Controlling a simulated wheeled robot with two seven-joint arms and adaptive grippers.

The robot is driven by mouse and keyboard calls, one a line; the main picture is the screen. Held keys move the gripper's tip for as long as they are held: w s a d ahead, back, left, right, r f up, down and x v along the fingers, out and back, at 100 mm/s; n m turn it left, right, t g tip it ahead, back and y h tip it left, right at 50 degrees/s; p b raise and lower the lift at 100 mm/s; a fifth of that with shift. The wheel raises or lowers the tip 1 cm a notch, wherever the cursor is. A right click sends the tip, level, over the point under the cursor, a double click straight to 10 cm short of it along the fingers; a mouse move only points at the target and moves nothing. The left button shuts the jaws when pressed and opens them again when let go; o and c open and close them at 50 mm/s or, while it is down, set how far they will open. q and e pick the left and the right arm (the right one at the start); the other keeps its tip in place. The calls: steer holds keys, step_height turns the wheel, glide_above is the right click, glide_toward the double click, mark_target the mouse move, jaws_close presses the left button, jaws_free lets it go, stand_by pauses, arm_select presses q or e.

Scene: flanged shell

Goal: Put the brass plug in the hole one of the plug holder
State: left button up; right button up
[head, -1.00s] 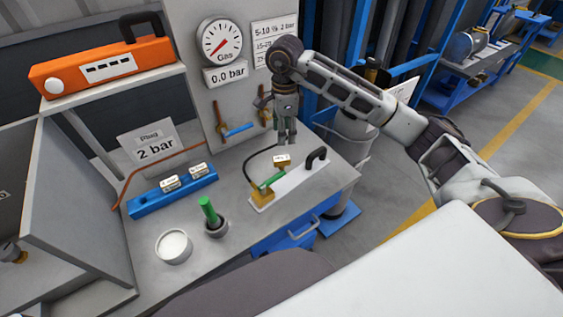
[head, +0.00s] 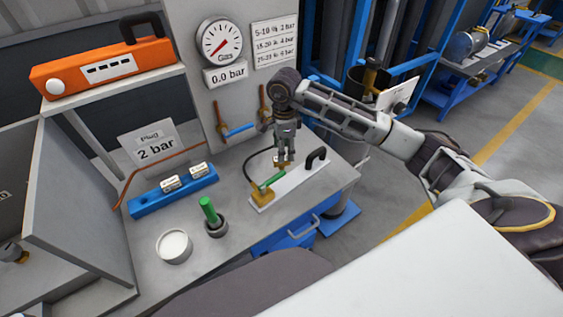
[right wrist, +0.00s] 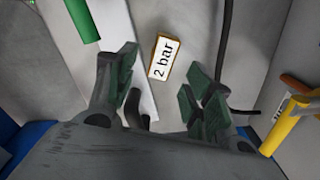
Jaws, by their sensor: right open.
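The brass plug, a small block with a white "2 bar" label (right wrist: 163,57), lies between and just beyond the fingers in the right wrist view. In the head view the brass plug (head: 279,163) is partly hidden behind the fingers. My right gripper (head: 286,157) is open above it, pointing down; its spread fingers (right wrist: 160,80) hold nothing. The blue plug holder (head: 142,207) lies at the left of the bench. Two labelled plugs (head: 170,183) (head: 199,170) sit in it; its individual holes cannot be made out. My left gripper is not in view.
A white plate (head: 293,187) with a brass fitting, green lever (head: 271,178) and black handle (head: 316,158) lies beside the plug. A green-handled tool stands in a dark cup (head: 216,228), near a white round dish (head: 174,246). A black hose (head: 249,164) curves behind.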

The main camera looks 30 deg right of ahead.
mark_target(282, 164)
steer(key=shift+f, duration=0.1)
steer(key=shift+a+f, duration=0.15)
steer(key=shift+f, duration=0.5)
step_height(282, 164, down, 3)
steer(key=shift+w+a+r+p, duration=0.15)
steer(key=shift+r+p, duration=0.05)
steer(key=shift+p, duration=0.2)
steer(key=shift+f, duration=0.5)
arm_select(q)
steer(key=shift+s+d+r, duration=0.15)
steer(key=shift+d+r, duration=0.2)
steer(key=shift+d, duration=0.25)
arm_select(e)
steer(key=shift+c, duration=0.3)
